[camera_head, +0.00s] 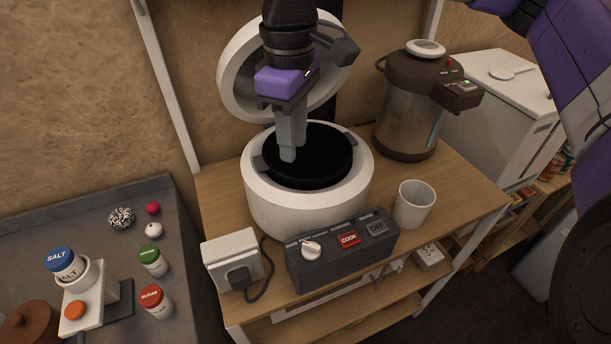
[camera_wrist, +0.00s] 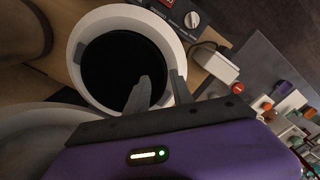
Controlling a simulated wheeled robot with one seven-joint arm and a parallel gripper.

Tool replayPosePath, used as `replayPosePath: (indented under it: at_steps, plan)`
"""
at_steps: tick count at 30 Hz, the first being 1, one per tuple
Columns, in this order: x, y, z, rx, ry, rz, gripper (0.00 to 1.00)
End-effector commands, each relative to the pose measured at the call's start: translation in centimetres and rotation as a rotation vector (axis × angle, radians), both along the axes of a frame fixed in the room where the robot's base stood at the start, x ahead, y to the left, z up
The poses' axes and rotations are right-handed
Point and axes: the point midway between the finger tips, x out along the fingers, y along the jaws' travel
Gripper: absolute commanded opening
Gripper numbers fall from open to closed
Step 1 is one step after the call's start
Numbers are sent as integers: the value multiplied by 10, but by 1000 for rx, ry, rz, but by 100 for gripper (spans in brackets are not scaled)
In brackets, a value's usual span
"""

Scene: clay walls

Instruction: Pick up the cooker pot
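The cooker pot (camera_head: 315,165) is black inside and sits in the round white cooker (camera_head: 300,212), whose lid (camera_head: 237,75) stands open at the back. A small grey tab shows at the pot's left rim. My gripper (camera_head: 291,150) points down over the pot from the back, with its fingertips low at the pot opening. In the wrist view the pot (camera_wrist: 115,65) shows as a dark disc inside the white rim. There my gripper (camera_wrist: 160,82) has its two fingers apart, one over the dark inside and one near the rim. Whether either finger touches the pot I cannot tell.
A control box (camera_head: 340,250) with a red COOK button stands in front of the cooker. A white cup (camera_head: 414,204) and a brown water dispenser (camera_head: 405,115) stand to the right. A plugged-in socket box (camera_head: 232,258) is at the left. Seasoning jars (camera_head: 153,260) stand on the grey counter.

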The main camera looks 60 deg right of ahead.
Motion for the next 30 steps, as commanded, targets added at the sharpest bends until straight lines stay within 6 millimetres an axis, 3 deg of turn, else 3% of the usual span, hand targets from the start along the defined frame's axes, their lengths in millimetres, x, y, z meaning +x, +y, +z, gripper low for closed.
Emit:
replayPosePath:
  at_steps: [15, 23, 24, 28, 30]
  plan:
    - [5, 4, -61, 2, -4, 3, 28]
    - [6, 4, -64, 2, -6, 3, 28]
    - [6, 4, -64, 2, -6, 3, 26]
    - [6, 4, -64, 2, -6, 3, 1]
    - [6, 4, -64, 2, -6, 3, 0]
